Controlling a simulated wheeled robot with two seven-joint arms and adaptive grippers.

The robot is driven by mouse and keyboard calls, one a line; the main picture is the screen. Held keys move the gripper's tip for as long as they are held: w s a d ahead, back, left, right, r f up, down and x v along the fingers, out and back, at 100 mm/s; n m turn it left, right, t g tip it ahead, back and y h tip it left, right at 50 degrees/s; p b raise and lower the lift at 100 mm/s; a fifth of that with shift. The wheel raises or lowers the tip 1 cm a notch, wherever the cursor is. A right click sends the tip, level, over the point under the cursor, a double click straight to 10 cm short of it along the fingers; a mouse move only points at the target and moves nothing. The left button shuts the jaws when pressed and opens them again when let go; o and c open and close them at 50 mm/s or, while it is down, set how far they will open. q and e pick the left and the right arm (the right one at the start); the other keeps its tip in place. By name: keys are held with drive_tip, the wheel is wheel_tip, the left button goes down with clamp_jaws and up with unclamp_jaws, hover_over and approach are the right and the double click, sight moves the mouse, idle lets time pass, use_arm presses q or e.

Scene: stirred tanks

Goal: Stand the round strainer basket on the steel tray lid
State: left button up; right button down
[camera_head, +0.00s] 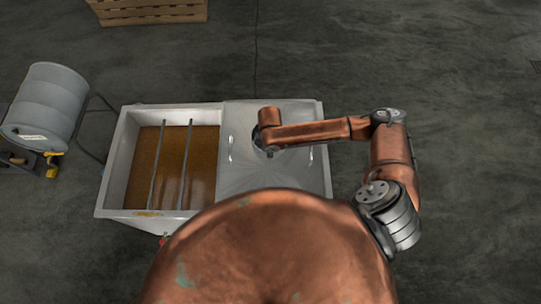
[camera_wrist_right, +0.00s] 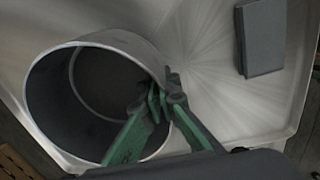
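The round strainer basket (camera_wrist_right: 42,95) is a grey open cylinder in the right wrist view, its mouth toward the camera. My right gripper (camera_wrist_right: 160,97) has its green fingers closed at the basket's rim, one inside and one outside. The steel tray lid (camera_wrist_right: 210,45) fills the background behind the basket; whether the basket touches it I cannot tell. In the head view the lid (camera_head: 250,178) covers the right part of the tank, and my right gripper (camera_head: 268,150) is over it, mostly hidden by my copper wrist. The basket is not discernible there. My left gripper is out of view.
The open tank (camera_head: 104,190) holds brown liquid with two bars (camera_head: 184,165) across it. The lid has a thin left handle (camera_head: 230,148). A grey block (camera_wrist_right: 262,38) shows over the lid. A grey drum (camera_head: 45,100) lies at left; a wooden crate (camera_head: 150,12) stands behind.

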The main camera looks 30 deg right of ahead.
drive_tip(key=f, duration=0.3)
drive_tip(key=shift+w+d+f, duration=0.2)
drive_tip(key=shift+d+f, duration=0.05)
drive_tip(key=shift+f, duration=0.15)
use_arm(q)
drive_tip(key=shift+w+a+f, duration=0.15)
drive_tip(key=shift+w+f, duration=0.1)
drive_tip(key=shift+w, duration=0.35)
use_arm(e)
drive_tip(key=c, duration=2.7)
unclamp_jaws()
drive_tip(key=shift+f, duration=0.1)
drive_tip(key=o, duration=0.5)
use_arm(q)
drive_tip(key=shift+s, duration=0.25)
use_arm(e)
drive_tip(key=shift+o, duration=0.2)
